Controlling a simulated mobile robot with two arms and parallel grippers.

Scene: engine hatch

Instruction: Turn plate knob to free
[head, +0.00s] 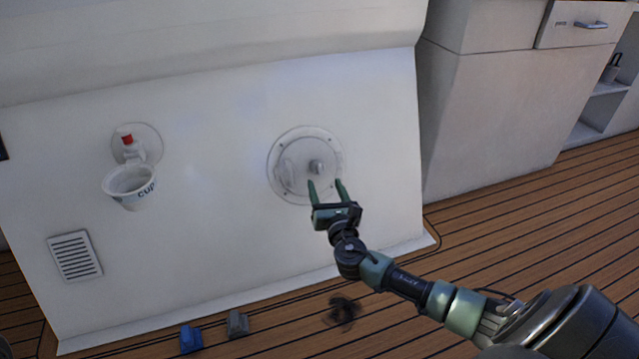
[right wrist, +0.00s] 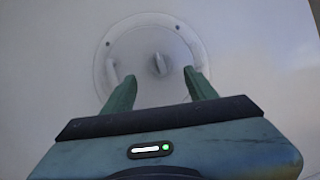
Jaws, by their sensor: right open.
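A round white plate (head: 289,190) is set in the white wall panel. A small grey knob (head: 316,167) sits near its middle, and a raised handle (head: 287,171) is at its left side. My right gripper (head: 325,184) is open in front of the lower part of the plate, with its two green fingers pointing at it. In the right wrist view the knob (right wrist: 160,64) shows between and beyond the open fingers (right wrist: 157,88), with nothing held. The plate's rim (right wrist: 150,18) shows there too. My left gripper is not in view.
A white cup (head: 131,184) hangs in a holder with a red-topped fitting (head: 127,141) on the wall at left. A vent (head: 75,256) is below it. Blue (head: 191,339) and grey (head: 237,323) blocks and a dark blurred thing (head: 343,312) are on the wooden floor. Cabinets (head: 500,110) stand at right.

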